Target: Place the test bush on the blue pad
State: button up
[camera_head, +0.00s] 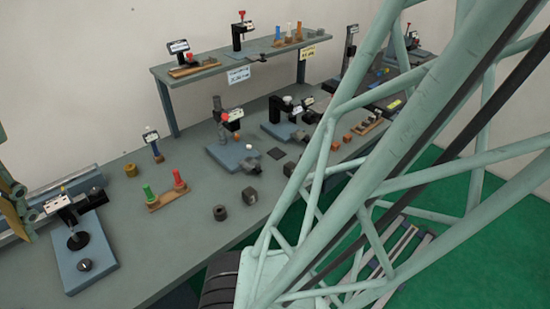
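My gripper is not in view. I cannot tell for certain which piece is the test bush. A dark grey ring-shaped piece (220,212) stands on the bench near its front edge, and a brass-coloured cylinder (130,170) stands further back to the left. No bright blue pad stands out. A blue-grey plate (105,262) at the left front carries a black fixture and a dark round part. Another blue-grey plate (219,153) sits mid-bench under a post stand. A small dark square pad (277,153) lies to its right.
The grey-green bench (170,245) has free room in front. A wooden rack (167,200) holds a green and a red peg. A dark grey block (249,196) stands near the front edge. A raised shelf (215,70) carries gauges and pegs. Much of the right side is hidden.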

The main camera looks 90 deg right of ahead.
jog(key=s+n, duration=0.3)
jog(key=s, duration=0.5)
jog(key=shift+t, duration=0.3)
